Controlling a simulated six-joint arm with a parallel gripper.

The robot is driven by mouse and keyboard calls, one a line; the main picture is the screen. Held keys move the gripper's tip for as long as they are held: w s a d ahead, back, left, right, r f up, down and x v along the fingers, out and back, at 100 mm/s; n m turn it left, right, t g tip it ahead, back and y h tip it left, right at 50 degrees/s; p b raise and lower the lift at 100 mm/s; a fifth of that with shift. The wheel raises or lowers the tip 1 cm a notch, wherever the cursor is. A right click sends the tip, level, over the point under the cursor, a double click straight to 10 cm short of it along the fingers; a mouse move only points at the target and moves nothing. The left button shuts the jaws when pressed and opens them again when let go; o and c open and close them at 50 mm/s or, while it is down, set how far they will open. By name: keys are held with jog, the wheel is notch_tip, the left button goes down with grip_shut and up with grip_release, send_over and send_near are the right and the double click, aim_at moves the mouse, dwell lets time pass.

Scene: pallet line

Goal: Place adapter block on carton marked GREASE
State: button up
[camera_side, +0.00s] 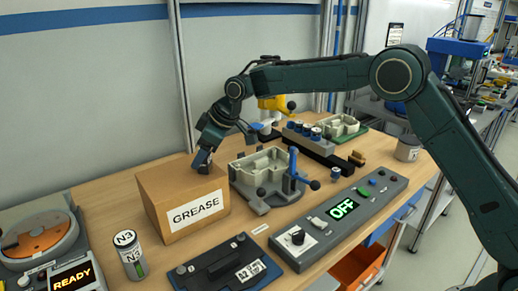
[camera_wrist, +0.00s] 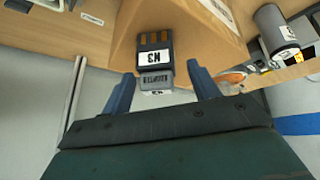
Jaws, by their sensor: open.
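The brown carton (camera_side: 165,206) with the white GREASE label stands on the bench at the left; its brown top also shows in the wrist view (camera_wrist: 195,50). In the wrist view my gripper (camera_wrist: 164,70) is open, with a finger on each side of the block's grey end and gaps visible. In the side view the block cannot be told apart from the fingers.
An N3 canister (camera_side: 130,255) stands left of the carton, near a READY device (camera_side: 60,262). A grey fixture with a blue clamp (camera_side: 270,180) stands close on the right.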

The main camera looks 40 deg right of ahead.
jog(key=shift+r, duration=0.1)
jog(key=v, duration=1.2)
dwell(0.5)
jog(key=s+d+r+m+h, duration=0.1)
jog(key=s+d+r+m, duration=0.15)
jog(key=s, duration=0.45)
jog(key=s+d+r+m, duration=0.1)
jog(key=s+d, duration=0.3)
jog(key=s, duration=0.2)
jog(key=s+d+r+m+h, duration=0.1)
jog(key=s+d+r, duration=0.15)
jog(key=s, duration=0.45)
jog(key=s+d+f+m+h, duration=0.1)
jog(key=s+d+f+m, duration=0.1)
jog(key=s, duration=0.8)
jog(key=s+d+f+m, duration=0.3)
jog(key=s+d+f, duration=0.2)
jog(key=s, duration=0.5)
jog(key=shift+s+d+f+h, duration=0.15)
jog(key=shift+s+f+h, duration=0.25)
jog(key=shift+f, duration=0.25)
